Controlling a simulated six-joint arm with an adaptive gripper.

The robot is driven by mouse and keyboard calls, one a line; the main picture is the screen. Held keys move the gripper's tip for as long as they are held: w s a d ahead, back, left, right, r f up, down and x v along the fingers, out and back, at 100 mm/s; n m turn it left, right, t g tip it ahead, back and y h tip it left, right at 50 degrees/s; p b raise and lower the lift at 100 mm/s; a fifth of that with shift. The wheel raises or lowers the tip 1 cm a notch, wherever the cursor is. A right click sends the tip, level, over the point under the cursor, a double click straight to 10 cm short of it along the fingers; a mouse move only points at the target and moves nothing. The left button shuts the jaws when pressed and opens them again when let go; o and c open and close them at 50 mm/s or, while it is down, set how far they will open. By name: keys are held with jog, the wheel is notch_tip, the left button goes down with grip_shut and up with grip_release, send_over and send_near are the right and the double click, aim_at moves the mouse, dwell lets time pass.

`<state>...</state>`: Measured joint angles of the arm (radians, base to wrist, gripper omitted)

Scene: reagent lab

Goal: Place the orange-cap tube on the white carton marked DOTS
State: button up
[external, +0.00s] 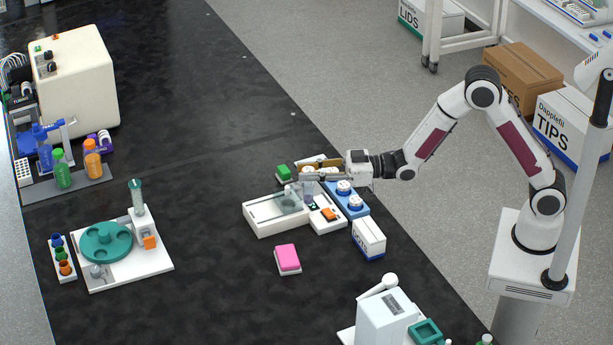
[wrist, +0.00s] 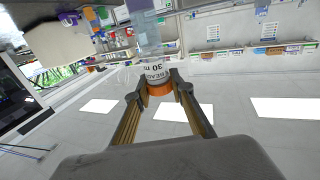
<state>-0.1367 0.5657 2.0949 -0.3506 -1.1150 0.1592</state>
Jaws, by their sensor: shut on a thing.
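My gripper (external: 304,177) is shut on the orange-cap tube, above the white tray and device on the bench. In the wrist view the orange cap sits between my two fingertips (wrist: 160,88). The tube (wrist: 153,72) has a white label with "30" on it and a clear body stretching away from the fingers. In the external view it is small and partly hidden by the gripper. The white carton (external: 369,237) with a blue lower band and dark lettering stands to the right of and nearer than the gripper. Its top looks bare.
A white tray (external: 262,220) and a device with an orange block (external: 329,214) lie under the gripper. A blue rack (external: 358,212) with white-topped items stands beside the carton. A pink box (external: 287,258) lies in front.

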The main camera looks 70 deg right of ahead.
jog(key=s+d+r+n+g+y, duration=0.2)
jog(key=s+d+n+y, duration=0.15)
jog(key=s+d, duration=0.65)
jog(key=s+a+n+g+y, duration=0.2)
jog(key=s+a+g+y, duration=0.1)
jog(key=s+a, duration=0.2)
jog(key=shift+s+a+f, duration=0.25)
jog(key=shift+s, duration=0.7)
jog(key=shift+f, duration=0.15)
jog(key=shift+f, duration=2.8)
jog(key=shift+f, duration=0.1)
jog(key=shift+f, duration=1.95)
jog(key=shift+f, duration=0.15)
